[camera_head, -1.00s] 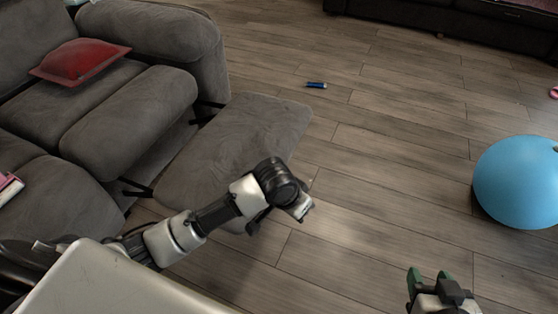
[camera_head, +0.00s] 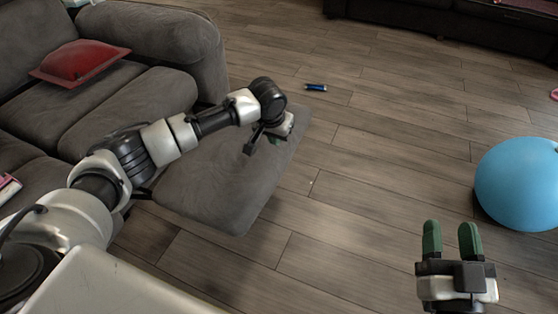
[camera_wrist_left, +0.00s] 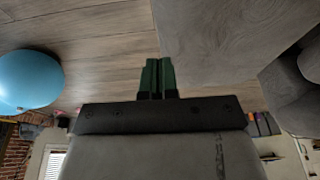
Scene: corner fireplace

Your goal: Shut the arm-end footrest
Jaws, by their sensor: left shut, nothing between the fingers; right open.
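The footrest (camera_head: 225,195) is a grey padded panel folded out from the arm end of the grey sofa. It stands open over the floor, and its edge along the sofa is partly hidden by my left arm. My left gripper (camera_head: 274,140) is over the far outer part of the footrest in the head view; I cannot tell whether it touches. In the left wrist view its green fingers (camera_wrist_left: 157,75) are shut and empty, with the footrest (camera_wrist_left: 215,45) beside them on the right. My right gripper (camera_head: 451,238) is open and empty above the floor at lower right.
The sofa arm (camera_head: 165,45) rises behind the footrest, and a red cushion (camera_head: 80,62) lies on the seat. A small blue cylinder (camera_head: 316,87) lies on the wooden floor. A large blue ball (camera_head: 520,185) stands at right. The floor between is clear.

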